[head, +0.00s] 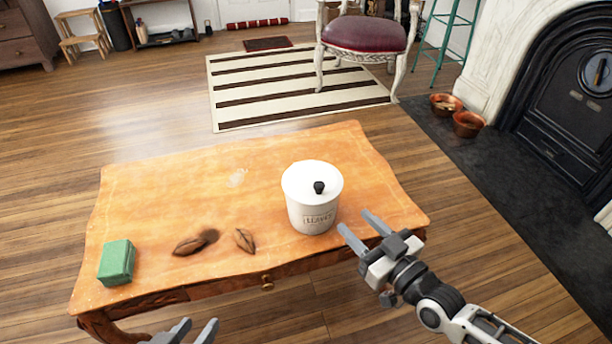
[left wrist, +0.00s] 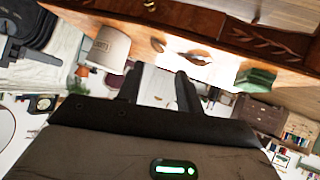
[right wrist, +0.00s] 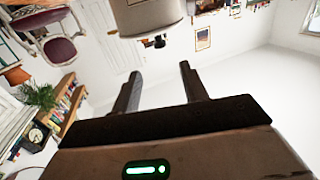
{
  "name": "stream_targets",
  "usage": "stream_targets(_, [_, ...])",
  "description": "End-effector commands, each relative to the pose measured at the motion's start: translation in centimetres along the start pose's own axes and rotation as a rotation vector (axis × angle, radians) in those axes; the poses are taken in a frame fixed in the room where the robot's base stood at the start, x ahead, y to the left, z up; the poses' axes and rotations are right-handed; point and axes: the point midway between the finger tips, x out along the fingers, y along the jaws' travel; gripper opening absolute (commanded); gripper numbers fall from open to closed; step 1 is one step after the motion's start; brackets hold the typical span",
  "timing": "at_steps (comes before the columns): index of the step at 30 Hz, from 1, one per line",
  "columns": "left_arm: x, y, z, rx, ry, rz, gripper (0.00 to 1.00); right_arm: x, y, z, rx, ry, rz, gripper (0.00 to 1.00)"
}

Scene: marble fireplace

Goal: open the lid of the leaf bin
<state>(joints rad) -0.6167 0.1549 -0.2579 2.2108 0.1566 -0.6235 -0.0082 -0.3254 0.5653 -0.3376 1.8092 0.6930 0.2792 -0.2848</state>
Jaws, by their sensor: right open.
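The leaf bin (head: 312,213) is a white lettered canister standing upright on the wooden table (head: 215,180). Its white lid (head: 300,178) with a black knob (head: 319,187) sits on top, shut. My right gripper (head: 353,222) is open and empty, just right of the bin and apart from it. In the right wrist view the bin (right wrist: 145,15) shows upside down at the top edge, beyond the fingers. My left gripper (head: 196,331) is open and empty at the bottom edge, in front of the table. The bin also shows upside down in the left wrist view (left wrist: 108,48).
On the table, a green block (head: 116,263) lies at the left. Two brown leaf-like pieces, one at the left (head: 189,246) and one at the right (head: 244,240), lie near the front edge. The table's back half is clear. A chair (head: 366,34) stands behind.

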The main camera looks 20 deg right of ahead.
Motion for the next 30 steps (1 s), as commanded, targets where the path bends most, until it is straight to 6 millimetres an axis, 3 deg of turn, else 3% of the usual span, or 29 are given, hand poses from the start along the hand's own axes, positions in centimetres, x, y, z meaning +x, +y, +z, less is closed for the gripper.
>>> stream_targets(5, [0.5,0.1,0.5,-0.001,-0.011,0.007,0.36,1.8,0.2,0.0,0.001,0.009,0.004,0.44])
stream_targets(21, [3.0,0.1,3.2,-0.006,-0.072,0.035,0.36,12.9,0.1,0.1,0.002,0.007,0.002,0.44])
stream_targets(30, [3.2,0.1,2.8,-0.002,-0.047,0.041,0.36,15.7,0.1,0.0,0.000,0.003,0.001,0.44])
